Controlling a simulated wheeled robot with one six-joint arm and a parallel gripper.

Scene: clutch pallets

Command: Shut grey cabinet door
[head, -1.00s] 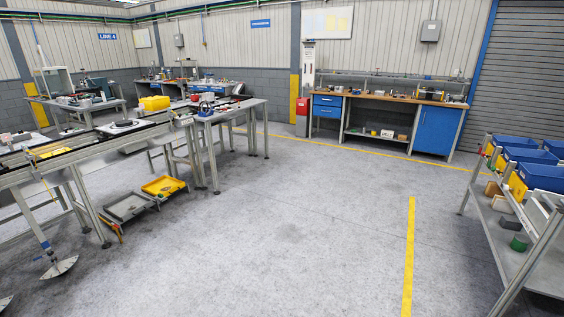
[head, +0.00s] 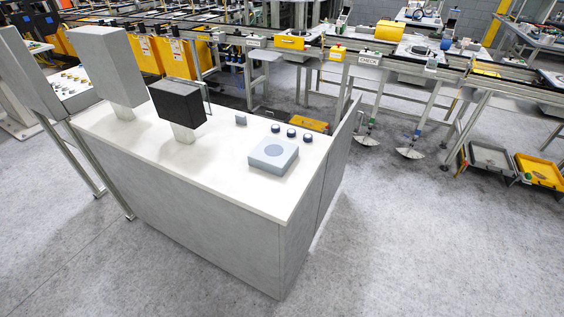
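A grey cabinet (head: 200,235) with a white top stands in the middle of the head view. At its right side a thin grey panel, which looks like the cabinet door (head: 345,140), is seen nearly edge-on. It runs back past the far right corner of the top and appears to stand open, though the exact angle is hard to tell. My gripper is not in view.
A dark monitor (head: 178,102), a grey box-shaped unit (head: 107,68) and a light blue block (head: 273,155) sit on the top. A conveyor line (head: 400,62) runs behind. Yellow and grey trays (head: 540,171) lie at right. Floor at front right is clear.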

